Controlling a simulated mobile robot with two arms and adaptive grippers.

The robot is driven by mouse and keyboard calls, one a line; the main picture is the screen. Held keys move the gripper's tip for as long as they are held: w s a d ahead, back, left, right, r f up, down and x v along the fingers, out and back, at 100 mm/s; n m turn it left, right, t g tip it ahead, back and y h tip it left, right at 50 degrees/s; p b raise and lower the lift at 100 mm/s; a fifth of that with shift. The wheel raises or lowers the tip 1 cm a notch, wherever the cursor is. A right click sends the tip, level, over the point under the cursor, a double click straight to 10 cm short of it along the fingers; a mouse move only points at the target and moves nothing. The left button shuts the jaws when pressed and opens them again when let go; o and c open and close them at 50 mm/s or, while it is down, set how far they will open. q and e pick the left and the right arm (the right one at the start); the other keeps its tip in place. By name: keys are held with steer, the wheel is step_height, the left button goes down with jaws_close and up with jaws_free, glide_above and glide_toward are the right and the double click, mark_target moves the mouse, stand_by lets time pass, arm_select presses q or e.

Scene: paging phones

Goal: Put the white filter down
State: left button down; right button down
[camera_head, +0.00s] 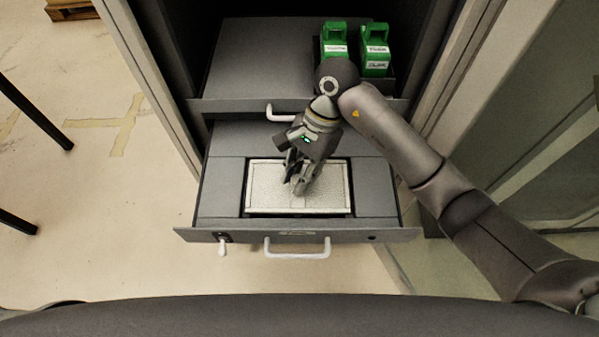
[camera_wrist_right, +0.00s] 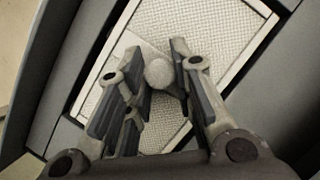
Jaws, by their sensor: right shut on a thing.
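The white filter (camera_head: 325,199) is a flat rectangular panel with a textured face. It lies in the recess of the open lower drawer (camera_head: 222,193) in the head view. In the right wrist view the filter (camera_wrist_right: 222,38) fills the middle, with a round knob (camera_wrist_right: 159,73) on it. My right gripper (camera_head: 297,188) reaches down over the filter's middle. In the right wrist view its two fingers (camera_wrist_right: 160,85) stand on either side of the knob, shut on it. The fingers hide part of the filter. My left gripper is not in view.
The drawer has a white front handle (camera_head: 297,254) and a small lever (camera_head: 222,248). Above it is another grey drawer (camera_head: 255,60) with a handle and green containers (camera_head: 375,48) at the back right. Cabinet walls flank both sides. Open floor (camera_head: 90,220) lies to the left.

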steer(key=shift+f, duration=0.3)
steer(key=c, duration=1.2)
jaws_free()
steer(key=shift+r, duration=0.1)
steer(key=shift+c, duration=0.2)
steer(key=shift+w+r+p, duration=0.1)
steer(key=shift+r+p, duration=0.25)
steer(key=shift+r, duration=0.2)
steer(key=b+v, duration=0.1)
steer(key=v, duration=0.6)
steer(key=shift+f, duration=0.1)
